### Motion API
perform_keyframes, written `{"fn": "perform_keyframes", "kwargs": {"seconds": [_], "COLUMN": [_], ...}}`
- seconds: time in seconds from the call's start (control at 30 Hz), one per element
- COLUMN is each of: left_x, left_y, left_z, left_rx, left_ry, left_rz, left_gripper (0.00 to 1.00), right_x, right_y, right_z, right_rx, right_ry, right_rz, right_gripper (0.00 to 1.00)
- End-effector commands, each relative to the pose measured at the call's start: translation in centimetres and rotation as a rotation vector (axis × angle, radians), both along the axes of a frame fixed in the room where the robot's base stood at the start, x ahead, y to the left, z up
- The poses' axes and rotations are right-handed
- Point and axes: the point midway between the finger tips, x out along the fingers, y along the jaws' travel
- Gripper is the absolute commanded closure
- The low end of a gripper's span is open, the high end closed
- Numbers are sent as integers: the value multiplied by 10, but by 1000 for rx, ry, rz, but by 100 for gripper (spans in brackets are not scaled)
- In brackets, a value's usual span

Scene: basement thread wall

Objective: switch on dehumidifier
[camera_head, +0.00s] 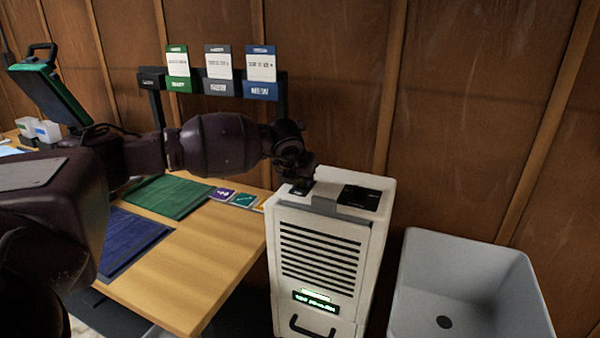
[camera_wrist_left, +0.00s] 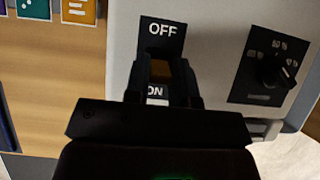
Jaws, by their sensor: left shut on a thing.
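The white dehumidifier (camera_head: 375,250) stands beside the end of the wooden table, with a slatted front, a lit green display (camera_head: 316,301) and a dark handle. Its switch plate (camera_wrist_left: 163,30) on top is marked OFF at the far end and ON at the near end in the left wrist view. My left gripper (camera_head: 304,180) reaches down onto this plate. In the wrist view its fingers (camera_wrist_left: 165,75) are shut on the switch between the two labels. The fingers hide most of the switch, so I cannot tell its position. My right gripper is not in view.
A black dial panel (camera_head: 360,197) sits beside the switch, also seen in the wrist view (camera_wrist_left: 272,70). A grey bin (camera_head: 465,285) stands right of the dehumidifier. The table (camera_head: 205,265) holds green and blue mats and small cards. A wood-panelled wall is behind.

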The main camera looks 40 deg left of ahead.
Motion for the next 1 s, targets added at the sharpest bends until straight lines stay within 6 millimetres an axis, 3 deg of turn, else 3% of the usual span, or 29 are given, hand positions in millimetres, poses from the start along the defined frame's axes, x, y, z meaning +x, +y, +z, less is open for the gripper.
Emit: {"fn": "perform_keyframes", "kwargs": {"seconds": [0.33,0.8,0.83,1.0], "left_x": [-4,-4,-4,-4], "left_y": [-1,-1,-1,-1], "left_z": [-1,0,0,-1], "left_rx": [27,30,30,30], "left_ry": [-113,-127,-127,-125], "left_rz": [1,1,1,1], "left_gripper": [100,100,74,51], "right_x": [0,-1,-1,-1], "right_y": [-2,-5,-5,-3], "right_z": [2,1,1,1], "right_rx": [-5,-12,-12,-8], "right_ry": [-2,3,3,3], "right_rz": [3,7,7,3], "right_gripper": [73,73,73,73]}}
